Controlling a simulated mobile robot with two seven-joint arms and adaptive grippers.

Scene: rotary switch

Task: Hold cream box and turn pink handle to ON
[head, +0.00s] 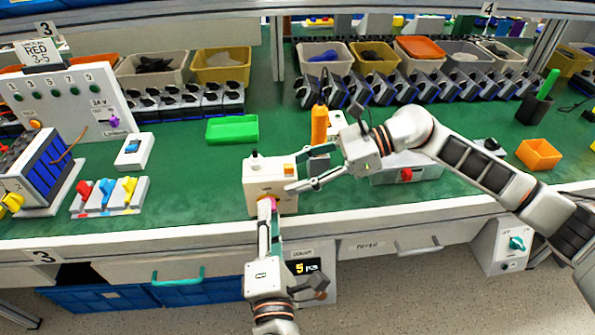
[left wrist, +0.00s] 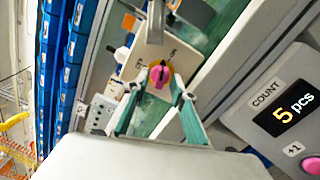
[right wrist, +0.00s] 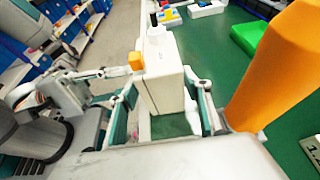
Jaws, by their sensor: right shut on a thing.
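In the right wrist view the fingers press either side of the cream box (right wrist: 165,72). The pink handle (left wrist: 157,77) sits on a yellow ring on the front face, between small OFF and ON labels. Its exact angle is hard to read. My left gripper (left wrist: 157,86) is open, its fingertips on either side of the handle. In the head view only a bit of pink shows above my left gripper (head: 266,203).
An orange bottle-like object (head: 319,124) stands behind the box, close to my right gripper. A green tray (head: 232,129) lies behind left. A panel of coloured switches (head: 110,197) lies to the left. A grey box with a red knob (head: 406,174) is to the right.

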